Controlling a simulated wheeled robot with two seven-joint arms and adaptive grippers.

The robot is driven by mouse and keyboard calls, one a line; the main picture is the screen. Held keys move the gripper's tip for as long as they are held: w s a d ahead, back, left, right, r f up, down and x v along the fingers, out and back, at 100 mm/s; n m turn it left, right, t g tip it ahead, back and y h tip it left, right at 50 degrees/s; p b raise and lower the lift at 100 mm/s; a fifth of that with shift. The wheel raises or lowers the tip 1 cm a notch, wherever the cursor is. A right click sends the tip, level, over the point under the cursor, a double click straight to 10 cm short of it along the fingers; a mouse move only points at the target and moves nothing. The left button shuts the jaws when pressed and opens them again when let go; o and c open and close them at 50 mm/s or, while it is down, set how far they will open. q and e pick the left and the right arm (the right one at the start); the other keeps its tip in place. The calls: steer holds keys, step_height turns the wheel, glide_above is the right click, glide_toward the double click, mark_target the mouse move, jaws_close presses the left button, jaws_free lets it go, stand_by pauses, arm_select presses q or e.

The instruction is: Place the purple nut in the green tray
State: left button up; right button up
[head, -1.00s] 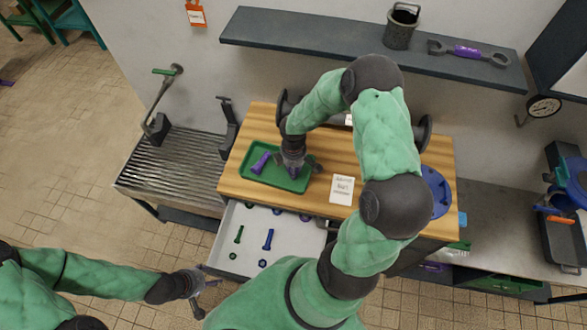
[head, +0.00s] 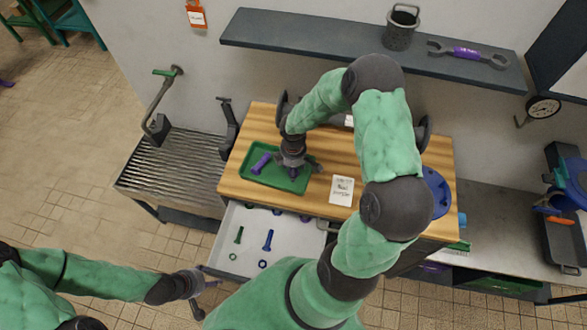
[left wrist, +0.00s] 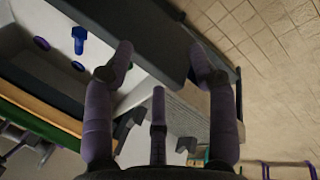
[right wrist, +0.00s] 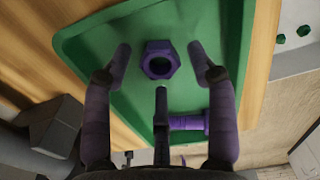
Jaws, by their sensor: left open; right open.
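The purple nut (right wrist: 160,59) lies on the floor of the green tray (right wrist: 110,48), as the right wrist view shows. The green tray (head: 262,179) sits on the wooden worktop in the head view. My right gripper (right wrist: 163,62) is open above the tray, its fingers spread on either side of the nut and apart from it. In the head view this gripper (head: 293,168) largely covers the nut. A purple bolt (right wrist: 188,122) also lies in the tray. My left gripper (head: 207,292) is open and empty at the lower left, beside the open drawer.
The open white drawer (head: 232,224) below the worktop holds a green bolt (head: 239,235), a blue bolt (head: 268,240) and several nuts. A white card (head: 342,190) lies right of the tray. A dark shelf (head: 330,38) hangs above.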

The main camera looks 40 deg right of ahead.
step_height(320, 180, up, 11)
steer(key=p, duration=0.1)
steer(key=shift+r+p, duration=0.15)
steer(key=shift+p, duration=0.15)
stand_by(0.4)
